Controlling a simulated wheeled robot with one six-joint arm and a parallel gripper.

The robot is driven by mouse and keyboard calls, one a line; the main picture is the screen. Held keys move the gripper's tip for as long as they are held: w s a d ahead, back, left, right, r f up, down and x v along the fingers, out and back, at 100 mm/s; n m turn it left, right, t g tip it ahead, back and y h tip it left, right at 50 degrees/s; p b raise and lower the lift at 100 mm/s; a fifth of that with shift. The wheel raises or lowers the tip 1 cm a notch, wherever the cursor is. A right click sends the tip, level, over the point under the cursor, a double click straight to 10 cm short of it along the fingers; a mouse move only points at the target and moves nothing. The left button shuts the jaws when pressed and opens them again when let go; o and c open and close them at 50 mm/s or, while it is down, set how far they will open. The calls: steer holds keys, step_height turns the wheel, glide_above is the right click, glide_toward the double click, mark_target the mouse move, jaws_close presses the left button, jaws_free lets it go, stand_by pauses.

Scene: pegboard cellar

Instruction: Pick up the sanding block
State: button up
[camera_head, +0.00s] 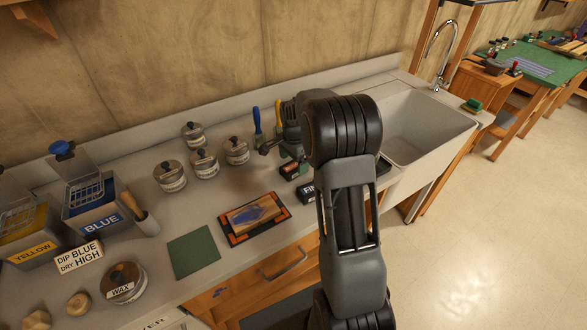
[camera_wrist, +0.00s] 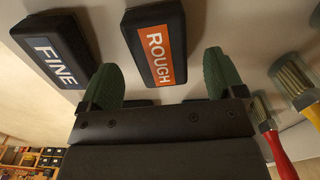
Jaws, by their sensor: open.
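Two black sanding blocks lie on the grey counter. One has an orange ROUGH label (camera_wrist: 158,48) and also shows in the head view (camera_head: 290,171). The other has a dark blue FINE label (camera_wrist: 56,52) and shows in the head view (camera_head: 305,190), partly behind my arm. My gripper (camera_wrist: 160,82) is open, with green fingertips and nothing held. In the wrist view the ROUGH block's near end lies between the lines of the two fingers; I cannot tell the height gap. The FINE block is left of the left finger.
Brushes with red and yellow handles (camera_wrist: 274,143) lie right of the gripper. On the counter are several lidded tins (camera_head: 203,164), a framed orange tray (camera_head: 236,238), a green sheet (camera_head: 194,252) and a blue dip tank (camera_head: 97,210). A sink (camera_head: 425,125) is at the right.

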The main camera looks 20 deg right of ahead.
steer(key=shift+f, duration=1.5)
steer(key=shift+c, duration=0.4)
steer(key=c, duration=1)
steer(key=shift+o, duration=0.2)
steer(key=shift+r, duration=0.15)
steer(key=shift+r, duration=0.25)
step_height(320, 180, up, 2)
steer(key=s+d+r+b, duration=0.2)
steer(key=s+d+r, duration=0.6)
steer(key=s+r, duration=0.2)
steer(key=shift+s+r, duration=0.15)
steer(key=shift+s, duration=0.6)
